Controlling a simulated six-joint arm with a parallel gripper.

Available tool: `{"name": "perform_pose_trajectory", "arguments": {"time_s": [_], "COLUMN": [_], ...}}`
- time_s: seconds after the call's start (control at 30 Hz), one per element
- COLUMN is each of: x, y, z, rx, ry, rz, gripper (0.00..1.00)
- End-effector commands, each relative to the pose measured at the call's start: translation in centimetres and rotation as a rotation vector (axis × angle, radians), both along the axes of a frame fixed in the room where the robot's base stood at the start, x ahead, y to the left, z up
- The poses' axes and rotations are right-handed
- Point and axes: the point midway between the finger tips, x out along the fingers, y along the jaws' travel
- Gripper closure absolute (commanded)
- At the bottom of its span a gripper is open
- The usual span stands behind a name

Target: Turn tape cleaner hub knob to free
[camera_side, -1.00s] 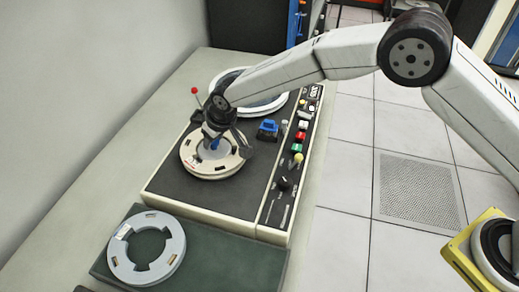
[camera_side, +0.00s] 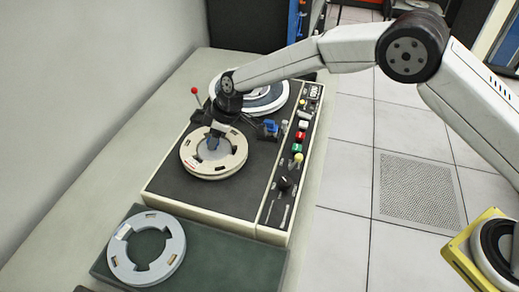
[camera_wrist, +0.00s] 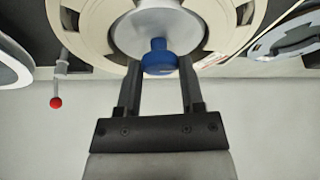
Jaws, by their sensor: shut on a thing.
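The blue hub knob (camera_side: 212,143) stands at the centre of the cream reel (camera_side: 188,160) on the near part of the dark machine deck. In the wrist view the knob (camera_wrist: 158,58) sits on a pale round hub (camera_wrist: 158,28), inside the cream reel's ring. My gripper (camera_side: 216,131) reaches down to the knob at a tilt from the far side. In the wrist view my gripper (camera_wrist: 159,68) has one finger on each side of the knob and is shut on it. Exact finger contact is hard to see, and the knob's lever position cannot be read.
A red-ball lever (camera_side: 194,91) stands left of my wrist. A second reel (camera_side: 275,104) lies behind. A blue part (camera_side: 270,127) and a control strip (camera_side: 298,136) are to the right. A loose grey reel (camera_side: 117,254) lies on a green surface in front.

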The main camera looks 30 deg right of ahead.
Motion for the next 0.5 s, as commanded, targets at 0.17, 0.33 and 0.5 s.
{"name": "perform_pose_trajectory", "arguments": {"time_s": [0.17, 0.33, 0.5], "x": [0.01, 0.03, 0.05], "y": [-0.16, -0.18, -0.18], "z": [-0.13, -0.13, -0.13], "rx": [-0.002, -0.002, -0.003], "ry": [0.004, 0.003, 0.004], "rz": [0.09, 0.15, 0.179], "gripper": [1.0, 1.0, 1.0]}}
